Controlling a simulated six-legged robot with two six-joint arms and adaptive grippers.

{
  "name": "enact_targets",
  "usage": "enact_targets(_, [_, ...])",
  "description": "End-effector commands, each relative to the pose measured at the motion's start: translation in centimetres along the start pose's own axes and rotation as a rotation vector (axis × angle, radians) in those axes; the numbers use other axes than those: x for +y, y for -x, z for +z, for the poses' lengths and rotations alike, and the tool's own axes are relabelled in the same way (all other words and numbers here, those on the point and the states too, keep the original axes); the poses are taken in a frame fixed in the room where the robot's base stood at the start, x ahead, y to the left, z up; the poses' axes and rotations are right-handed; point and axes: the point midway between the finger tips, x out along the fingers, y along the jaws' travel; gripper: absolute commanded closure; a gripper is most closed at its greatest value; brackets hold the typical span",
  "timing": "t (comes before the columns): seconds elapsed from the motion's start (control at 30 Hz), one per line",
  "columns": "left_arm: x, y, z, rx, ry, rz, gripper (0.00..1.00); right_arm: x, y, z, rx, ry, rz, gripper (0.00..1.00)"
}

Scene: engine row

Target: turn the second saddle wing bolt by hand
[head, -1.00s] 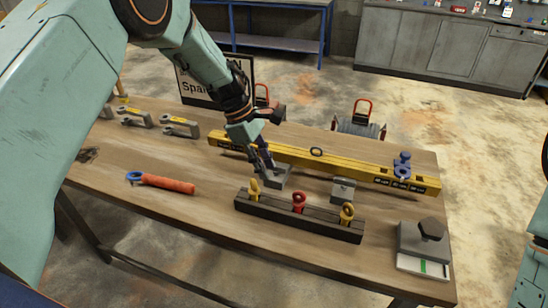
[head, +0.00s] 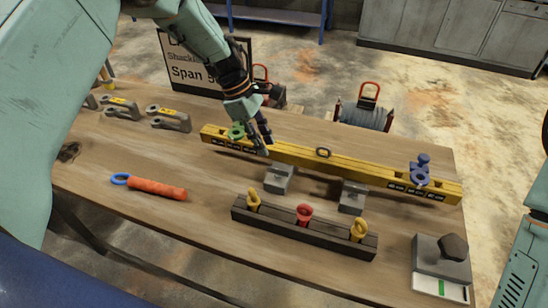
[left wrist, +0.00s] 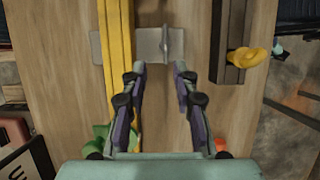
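Two grey saddle blocks stand on the table in the head view, the left one (head: 278,178) and the right one (head: 352,197), in front of a yellow beam (head: 310,158). A thin upright wing shows on the left block; in the left wrist view a grey block with such a wing (left wrist: 165,43) lies ahead of the fingertips. Which saddle counts as second cannot be told. My left gripper (head: 262,145) is open and empty above the beam, behind the left block and apart from it; its fingers also show spread in the left wrist view (left wrist: 161,72). My right gripper is out of view.
A dark rail (head: 290,233) with yellow and red eye pieces lies in front. A green shackle (head: 236,131) and a blue one (head: 419,172) sit on the beam. An orange-handled tool (head: 157,189) lies left; a grey block with a dark knob (head: 440,262) stands right.

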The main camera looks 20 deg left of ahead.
Motion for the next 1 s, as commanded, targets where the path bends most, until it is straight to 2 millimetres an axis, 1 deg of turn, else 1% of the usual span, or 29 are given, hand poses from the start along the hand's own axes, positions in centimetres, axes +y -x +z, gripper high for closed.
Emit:
enact_targets(0.07, [-0.2, -0.2, 0.1, 0.000, -0.001, -0.001, 0.71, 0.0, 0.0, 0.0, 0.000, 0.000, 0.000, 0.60])
enact_targets(0.17, [-0.5, -1.2, 0.2, 0.001, 0.000, -0.003, 0.71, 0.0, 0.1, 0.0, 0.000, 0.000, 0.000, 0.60])
enact_targets(0.4, [-0.6, -5.0, 0.1, 0.001, 0.000, -0.005, 0.71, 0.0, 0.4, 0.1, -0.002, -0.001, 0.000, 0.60])
enact_targets(0.5, [-0.5, -6.3, 0.1, 0.001, 0.000, -0.003, 0.71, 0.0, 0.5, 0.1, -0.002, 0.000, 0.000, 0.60])
enact_targets(0.6, [-0.5, -7.2, 0.1, 0.000, 0.000, -0.002, 0.71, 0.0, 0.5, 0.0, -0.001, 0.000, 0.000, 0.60])
enact_targets(0.77, [-0.4, -7.8, 0.1, 0.000, -0.001, 0.000, 0.71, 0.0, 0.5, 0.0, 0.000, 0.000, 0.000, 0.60])
enact_targets(0.97, [-0.2, -7.8, 0.0, 0.000, -0.001, 0.000, 0.71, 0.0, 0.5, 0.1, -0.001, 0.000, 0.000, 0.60])
enact_targets(1.0, [-0.2, -7.8, 0.0, 0.000, -0.001, 0.000, 0.72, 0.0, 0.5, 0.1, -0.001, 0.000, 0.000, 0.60])
